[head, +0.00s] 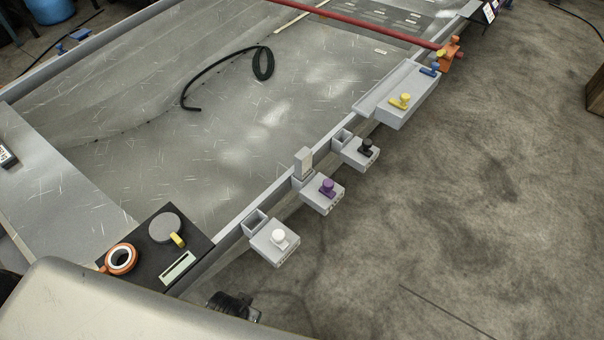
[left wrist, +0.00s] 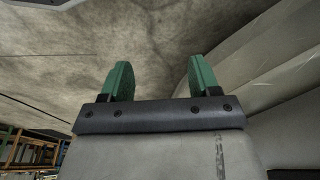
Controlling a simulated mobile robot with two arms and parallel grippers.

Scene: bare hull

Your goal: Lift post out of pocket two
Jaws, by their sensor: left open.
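A light grey post (head: 303,160) stands upright in the middle one of three small square pockets on the hull's rail, beside a block with a purple knob (head: 327,187). Its lower end is hidden inside the pocket. The pocket by the white knob (head: 279,238) and the one by the black knob (head: 365,146) look empty. My left gripper (left wrist: 160,82) shows in the left wrist view with its two green fingers apart and nothing between them. The post is not in that view. My right gripper is not in view.
A dark mat (head: 199,243) with an orange tape roll (head: 121,259) lies at the near corner. A black cable (head: 222,64) lies on the hull. Bare floor (head: 460,210) is clear at right.

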